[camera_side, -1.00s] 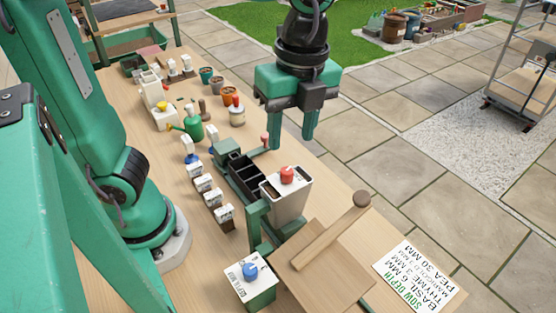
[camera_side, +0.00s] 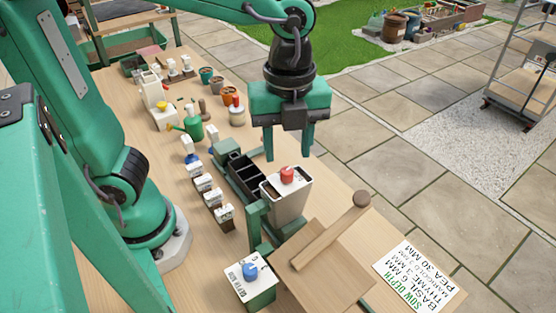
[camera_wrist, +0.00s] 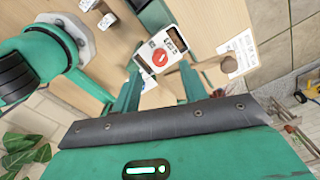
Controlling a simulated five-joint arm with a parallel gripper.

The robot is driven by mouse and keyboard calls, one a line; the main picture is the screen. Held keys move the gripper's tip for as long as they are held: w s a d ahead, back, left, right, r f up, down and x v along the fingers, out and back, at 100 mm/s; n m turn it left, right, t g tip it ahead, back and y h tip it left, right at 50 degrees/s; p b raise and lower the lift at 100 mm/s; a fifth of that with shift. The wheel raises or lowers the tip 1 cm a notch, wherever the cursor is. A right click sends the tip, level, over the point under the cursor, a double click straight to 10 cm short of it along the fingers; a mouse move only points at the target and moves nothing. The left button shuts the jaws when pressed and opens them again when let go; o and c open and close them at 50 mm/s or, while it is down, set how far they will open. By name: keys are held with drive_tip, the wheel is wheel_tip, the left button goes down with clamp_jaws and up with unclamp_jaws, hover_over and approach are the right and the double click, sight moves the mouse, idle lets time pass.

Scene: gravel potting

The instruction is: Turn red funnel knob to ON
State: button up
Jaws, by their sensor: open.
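The red funnel knob (camera_side: 287,175) sits on top of the white funnel box (camera_side: 291,203), which is held up by a green stand. In the wrist view the red knob (camera_wrist: 160,57) has a white pointer mark and lies on a white plate with small labels, too small to read. My gripper (camera_side: 288,155) is open, its two green fingers pointing down just above and behind the knob in the side view. In the wrist view my fingers (camera_wrist: 157,92) are on either side below the knob, with a gap between them and nothing held.
A dark seed tray (camera_side: 244,177) stands left of the funnel. A wooden board with a mallet-like stick (camera_side: 330,230) lies in front, beside a box with a blue knob (camera_side: 250,271). A printed sow depth sheet (camera_side: 418,277) lies at the right table edge.

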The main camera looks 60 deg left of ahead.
sight(287, 170)
drive_tip(key=shift+f, duration=2.4)
clamp_jaws()
